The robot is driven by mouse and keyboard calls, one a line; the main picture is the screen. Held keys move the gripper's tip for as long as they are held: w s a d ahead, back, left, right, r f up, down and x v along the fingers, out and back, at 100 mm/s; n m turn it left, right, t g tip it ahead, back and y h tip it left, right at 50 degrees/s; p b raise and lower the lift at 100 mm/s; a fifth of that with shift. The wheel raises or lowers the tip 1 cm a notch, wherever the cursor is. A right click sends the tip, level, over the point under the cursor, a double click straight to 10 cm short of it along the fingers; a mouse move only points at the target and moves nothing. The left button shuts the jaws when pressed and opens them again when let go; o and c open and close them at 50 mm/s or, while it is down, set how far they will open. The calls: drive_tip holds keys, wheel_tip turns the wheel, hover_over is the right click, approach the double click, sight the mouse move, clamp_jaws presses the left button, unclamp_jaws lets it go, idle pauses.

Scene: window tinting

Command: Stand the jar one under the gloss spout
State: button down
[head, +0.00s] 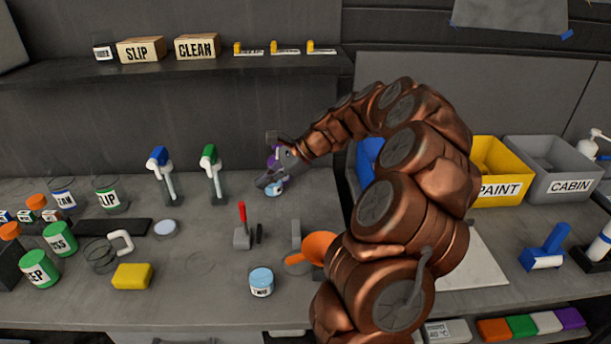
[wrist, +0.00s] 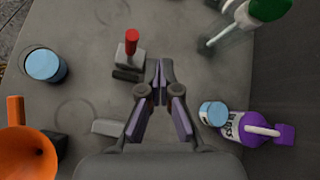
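A jar with a light blue lid (head: 274,188) stands at the back of the bench, close to a purple-topped dispenser (head: 275,155). In the wrist view its lid (wrist: 213,113) shows beside the purple dispenser (wrist: 284,134); its label is not clearly readable, and I cannot tell how exactly it sits under the spout. My gripper (head: 264,183) is near this jar in the head view and partly covers it and the dispenser. In the wrist view my gripper (wrist: 160,68) has its fingertips together with nothing visible between them, left of the jar and apart from it.
Another blue-lidded jar, apparently marked TWO (head: 261,283), stands nearer the front. A red-handled lever (head: 242,228) and an orange funnel (head: 318,247) stand between. Blue (head: 160,165) and green (head: 211,165) dispensers stand left along the back. Bare bench separates them from the lever.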

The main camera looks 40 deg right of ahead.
drive_tip(key=s+a+r+n+g+h, duration=0.1)
drive_tip(key=s+a+n+g, duration=0.2)
drive_tip(key=s+a+n, duration=0.45)
drive_tip(key=s+a+r+n+g+h, duration=0.1)
drive_tip(key=s+a+n+g, duration=0.2)
drive_tip(key=s+a+n, duration=0.7)
drive_tip(key=s+f+n+g+h, duration=0.1)
drive_tip(key=s+f+n+h, duration=0.1)
drive_tip(key=s, duration=0.7)
drive_tip(key=s+a+f+n+h, duration=0.1)
drive_tip(key=s+h, duration=0.3)
drive_tip(key=s, duration=0.5)
drive_tip(key=shift+f+n+g, duration=0.35)
drive_tip(key=shift+f+g, duration=0.05)
drive_tip(key=shift+f, duration=0.05)
